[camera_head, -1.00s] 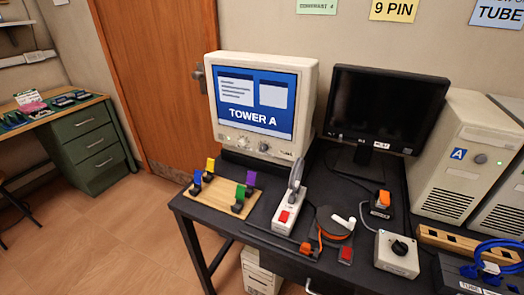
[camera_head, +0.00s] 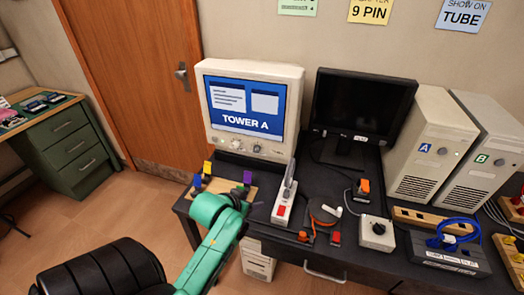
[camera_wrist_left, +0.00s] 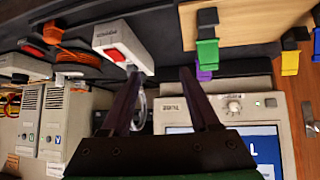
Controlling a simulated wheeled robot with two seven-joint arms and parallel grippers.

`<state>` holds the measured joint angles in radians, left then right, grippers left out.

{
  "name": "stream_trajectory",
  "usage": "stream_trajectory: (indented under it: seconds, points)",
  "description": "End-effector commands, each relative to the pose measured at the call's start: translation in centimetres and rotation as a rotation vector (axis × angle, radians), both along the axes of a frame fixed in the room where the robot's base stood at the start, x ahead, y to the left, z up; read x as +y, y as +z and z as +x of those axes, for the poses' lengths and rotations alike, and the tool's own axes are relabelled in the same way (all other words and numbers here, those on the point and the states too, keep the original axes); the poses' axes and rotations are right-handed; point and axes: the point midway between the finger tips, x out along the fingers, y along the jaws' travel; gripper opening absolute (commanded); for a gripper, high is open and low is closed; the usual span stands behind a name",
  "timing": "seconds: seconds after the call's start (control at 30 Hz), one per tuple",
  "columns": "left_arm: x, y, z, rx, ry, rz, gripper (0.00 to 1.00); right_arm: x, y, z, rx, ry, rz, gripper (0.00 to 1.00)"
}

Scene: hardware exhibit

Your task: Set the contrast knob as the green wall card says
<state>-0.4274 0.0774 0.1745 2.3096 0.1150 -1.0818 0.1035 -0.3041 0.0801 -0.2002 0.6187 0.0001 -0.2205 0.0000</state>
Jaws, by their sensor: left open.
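The green wall card (camera_head: 298,6) is cut off by the top edge of the head view; a 4 shows on its lower line. The beige tube monitor (camera_head: 250,108) shows TOWER A. Small round knobs (camera_head: 235,145) line its lower bezel; their labels are too small to read, so I cannot tell which is contrast. One pale knob (camera_wrist_left: 233,107) shows in the left wrist view. My left gripper (camera_wrist_left: 160,72) is open and empty, in front of and apart from the bezel. In the head view, it is mostly hidden at my green arm's end. My right gripper is out of view.
A white switch box (camera_head: 284,203) with a red rocker stands in front of the monitor. A board with coloured clips (camera_head: 206,180) lies to its left, partly behind my arm. A dark flat monitor (camera_head: 362,105) and beige towers (camera_head: 428,145) stand to the right.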

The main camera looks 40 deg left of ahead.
Motion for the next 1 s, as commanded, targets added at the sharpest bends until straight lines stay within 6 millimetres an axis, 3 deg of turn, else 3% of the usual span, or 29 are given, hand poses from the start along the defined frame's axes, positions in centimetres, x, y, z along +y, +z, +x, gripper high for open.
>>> stream_trajectory:
  seconds: [0.03,0.1,0.23,0.37,0.8,1.0]
  points:
    - [2.4,2.5,1.3,-0.110,0.065,-0.011,0.62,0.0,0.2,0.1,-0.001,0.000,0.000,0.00]
    - [5.3,5.5,2.4,-0.250,0.141,-0.026,0.62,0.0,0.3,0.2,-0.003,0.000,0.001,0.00]
    - [8.1,8.5,3.0,-0.384,0.212,-0.039,0.62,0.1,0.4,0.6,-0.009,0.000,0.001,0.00]
    - [8.6,8.2,4.3,-0.391,0.214,-0.040,0.62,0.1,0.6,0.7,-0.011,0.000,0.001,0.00]
    - [11.1,4.1,14.0,-0.387,0.212,-0.038,0.62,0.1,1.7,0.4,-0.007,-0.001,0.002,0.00]
    - [11.6,3.2,15.8,-0.386,0.212,-0.037,0.62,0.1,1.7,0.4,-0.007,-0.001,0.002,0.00]
